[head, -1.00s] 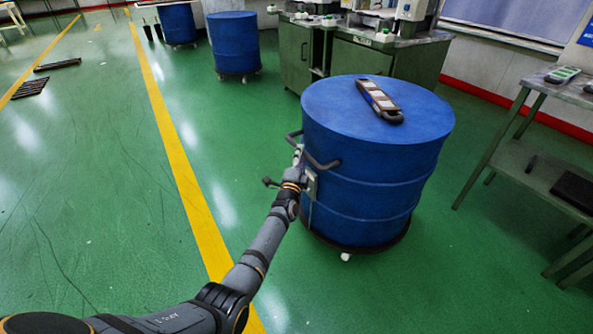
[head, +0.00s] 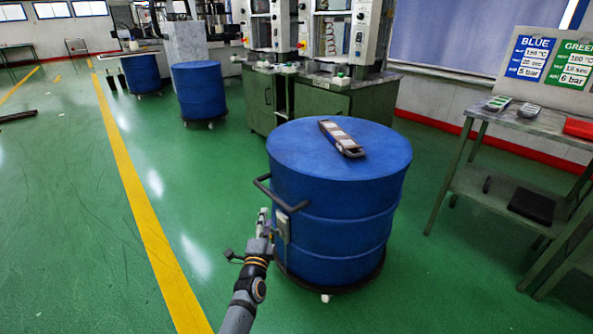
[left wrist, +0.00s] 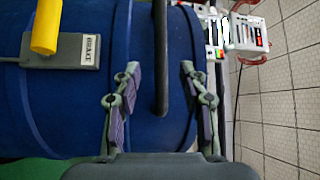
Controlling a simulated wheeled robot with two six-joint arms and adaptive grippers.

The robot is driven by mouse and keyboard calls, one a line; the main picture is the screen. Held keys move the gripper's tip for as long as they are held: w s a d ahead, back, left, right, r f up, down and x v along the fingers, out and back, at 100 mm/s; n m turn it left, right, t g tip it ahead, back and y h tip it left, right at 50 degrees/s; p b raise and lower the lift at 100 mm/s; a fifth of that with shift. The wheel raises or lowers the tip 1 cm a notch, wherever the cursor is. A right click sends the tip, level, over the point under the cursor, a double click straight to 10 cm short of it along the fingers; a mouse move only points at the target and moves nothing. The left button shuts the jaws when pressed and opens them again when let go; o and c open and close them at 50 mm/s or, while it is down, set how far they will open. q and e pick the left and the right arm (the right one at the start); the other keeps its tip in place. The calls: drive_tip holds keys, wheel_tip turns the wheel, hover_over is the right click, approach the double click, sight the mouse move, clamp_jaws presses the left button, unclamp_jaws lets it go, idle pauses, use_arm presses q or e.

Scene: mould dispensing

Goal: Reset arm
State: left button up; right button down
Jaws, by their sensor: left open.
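My left gripper (head: 262,216) is at the left side of a blue drum (head: 340,215), just below and in front of the drum's dark handle (head: 275,192). In the left wrist view, the two fingers (left wrist: 160,90) are apart and nothing is clamped. The handle bar (left wrist: 161,60) shows between them, with gaps on both sides; its depth is hard to tell. A grey brake box (left wrist: 80,50) with a yellow lever (left wrist: 46,25) is on the drum to the left. My right gripper is in neither view.
A long dark tray-like object (head: 341,138) lies on the drum. A metal table (head: 520,125) stands right, green machine cabinets (head: 340,100) behind, and other blue drums (head: 200,90) further back. Green floor is free around the yellow line (head: 140,210).

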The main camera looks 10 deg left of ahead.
use_arm(q)
drive_tip(key=s+d+f+n+g+h, duration=0.15)
drive_tip(key=s+f+n+g, duration=0.4)
drive_tip(key=s+f, duration=0.55)
drive_tip(key=s+f+n+g+h, duration=0.2)
drive_tip(key=s+f+n+g, duration=0.4)
drive_tip(key=s, duration=1)
drive_tip(key=s+a+f+n+g+p, duration=0.1)
drive_tip(key=s+a+g+p, duration=0.1)
drive_tip(key=s+p, duration=0.7)
drive_tip(key=s+a+f+n+g+y+p, duration=0.1)
drive_tip(key=s+a+p, duration=0.3)
drive_tip(key=s+p, duration=0.6)
drive_tip(key=s+a+f+n+g+y+p, duration=0.1)
drive_tip(key=s+a+g+p, duration=0.2)
drive_tip(key=s+p, duration=0.7)
drive_tip(key=shift+s+g+p, duration=0.25)
drive_tip(key=shift+g+p, duration=0.2)
drive_tip(key=shift+p, duration=0.8)
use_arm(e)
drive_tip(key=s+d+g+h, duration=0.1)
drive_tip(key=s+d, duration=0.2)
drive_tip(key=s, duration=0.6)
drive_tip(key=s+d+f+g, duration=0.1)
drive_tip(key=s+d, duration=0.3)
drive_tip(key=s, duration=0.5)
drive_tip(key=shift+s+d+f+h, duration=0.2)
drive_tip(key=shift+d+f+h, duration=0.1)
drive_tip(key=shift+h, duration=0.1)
